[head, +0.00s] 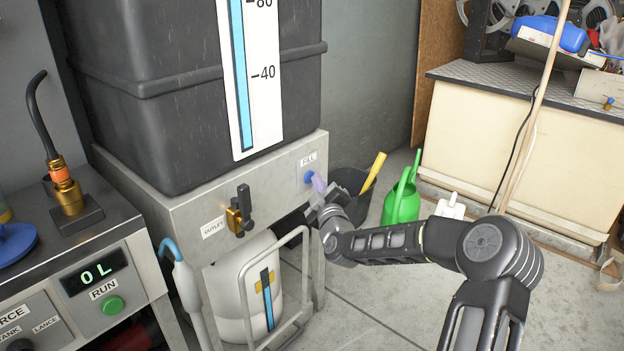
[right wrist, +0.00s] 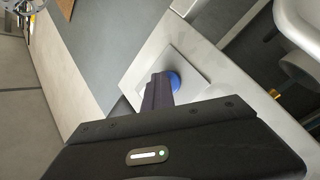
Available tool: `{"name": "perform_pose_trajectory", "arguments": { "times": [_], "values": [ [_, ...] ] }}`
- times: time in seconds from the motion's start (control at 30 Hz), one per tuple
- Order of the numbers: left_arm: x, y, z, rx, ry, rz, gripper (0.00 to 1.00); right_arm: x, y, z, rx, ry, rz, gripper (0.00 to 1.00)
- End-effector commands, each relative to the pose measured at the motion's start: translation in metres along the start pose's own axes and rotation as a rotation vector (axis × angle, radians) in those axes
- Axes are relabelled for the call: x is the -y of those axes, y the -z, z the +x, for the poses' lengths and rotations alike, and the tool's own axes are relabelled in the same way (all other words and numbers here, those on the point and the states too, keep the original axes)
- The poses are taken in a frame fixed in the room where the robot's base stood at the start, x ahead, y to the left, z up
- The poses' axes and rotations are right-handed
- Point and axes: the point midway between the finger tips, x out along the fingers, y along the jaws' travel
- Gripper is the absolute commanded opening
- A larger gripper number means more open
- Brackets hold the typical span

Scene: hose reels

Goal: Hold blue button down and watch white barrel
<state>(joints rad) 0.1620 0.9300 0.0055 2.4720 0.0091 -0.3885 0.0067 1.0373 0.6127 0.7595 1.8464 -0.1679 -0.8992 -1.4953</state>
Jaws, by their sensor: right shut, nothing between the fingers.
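The blue button (head: 309,177) sits on the grey stand below the FILL label, under the dark tank. My right gripper (head: 318,186) is at the button with its fingers shut and empty. In the right wrist view the fingertips (right wrist: 158,88) overlap the blue button (right wrist: 174,80), and they seem to touch it; how far it is pressed in I cannot tell. The white barrel (head: 232,287) stands on the floor below the OUTLET valve, in a metal frame. Its level strip (head: 267,300) is blue in the lower part and dark above. My left gripper is not in view.
The tank's gauge (head: 245,80) shows a tall blue column. The OUTLET valve (head: 239,211) has a black handle. A panel at left shows "0L" (head: 96,273) and a green RUN button (head: 112,306). A dark bucket (head: 352,187) and a green watering can (head: 401,203) stand behind my right arm.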

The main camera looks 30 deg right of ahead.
Motion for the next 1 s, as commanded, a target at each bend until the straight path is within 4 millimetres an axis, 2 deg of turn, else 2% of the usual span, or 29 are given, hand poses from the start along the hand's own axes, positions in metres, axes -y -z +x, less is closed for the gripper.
{"name": "perform_pose_trajectory", "arguments": {
  "times": [0.67,1.0],
  "values": [
    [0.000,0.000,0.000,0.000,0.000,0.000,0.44,0.000,0.001,-0.001,-0.002,0.001,0.000,0.00],
    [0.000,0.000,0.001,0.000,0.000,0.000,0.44,-0.006,-0.006,-0.013,-0.002,0.000,-0.001,0.00]
  ]
}}
